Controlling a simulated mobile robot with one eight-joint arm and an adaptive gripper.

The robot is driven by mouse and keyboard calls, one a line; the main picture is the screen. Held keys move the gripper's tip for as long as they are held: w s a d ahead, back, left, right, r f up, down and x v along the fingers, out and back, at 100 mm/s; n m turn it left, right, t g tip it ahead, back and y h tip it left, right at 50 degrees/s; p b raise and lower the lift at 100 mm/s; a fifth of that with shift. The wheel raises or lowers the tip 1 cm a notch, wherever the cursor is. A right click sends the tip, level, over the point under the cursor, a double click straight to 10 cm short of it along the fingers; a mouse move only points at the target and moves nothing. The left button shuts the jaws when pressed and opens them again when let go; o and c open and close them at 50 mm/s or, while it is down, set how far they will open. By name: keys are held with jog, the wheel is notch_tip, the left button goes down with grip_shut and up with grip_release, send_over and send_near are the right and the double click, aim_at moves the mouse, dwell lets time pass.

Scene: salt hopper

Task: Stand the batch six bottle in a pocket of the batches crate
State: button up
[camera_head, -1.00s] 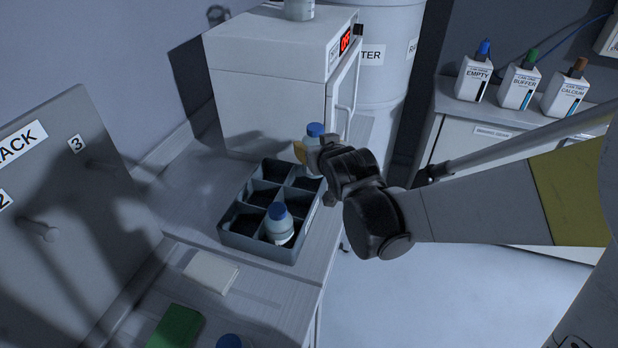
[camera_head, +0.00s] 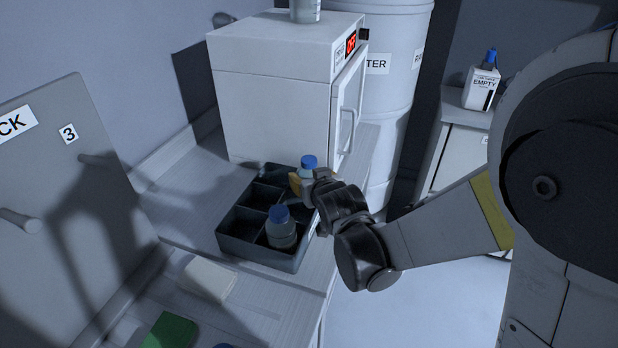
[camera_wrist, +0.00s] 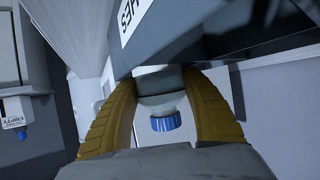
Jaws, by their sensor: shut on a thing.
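The batches crate (camera_head: 247,254) is a dark grey box with pockets on the bench. Its labelled wall (camera_wrist: 185,22) shows in the wrist view. My gripper (camera_head: 298,184) is at its far right side, with yellow fingers closed around a blue-capped bottle (camera_head: 308,163). In the wrist view this bottle (camera_wrist: 160,88) sits between both fingers, its blue cap towards the camera. Its writing is not readable. It looks upright over or in a far right pocket; its base is hidden, so I cannot tell how deep. Another blue-capped bottle (camera_head: 281,234) stands in a near right pocket.
A white oven-like box (camera_head: 270,105) with a red display stands behind the crate. Left is an upright rack panel (camera_head: 60,190) with pegs. A pale block (camera_head: 208,278) and a green block (camera_head: 172,329) lie in front. Several crate pockets look empty.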

jog(key=shift+f, duration=0.15)
jog(key=o, duration=1.4)
jog(key=shift+c, duration=0.2)
jog(key=shift+r, duration=0.35)
jog(key=p+v, duration=0.4)
jog(key=v, duration=0.8)
jog(key=s+d+r+m+g+h, duration=0.2)
jog(key=s+d+g, duration=0.3)
jog(key=s+d, duration=1)
jog(key=shift+s+d+r+m+h, duration=0.25)
jog(key=shift+s+d+m+h, duration=0.2)
jog(key=shift+s, duration=0.45)
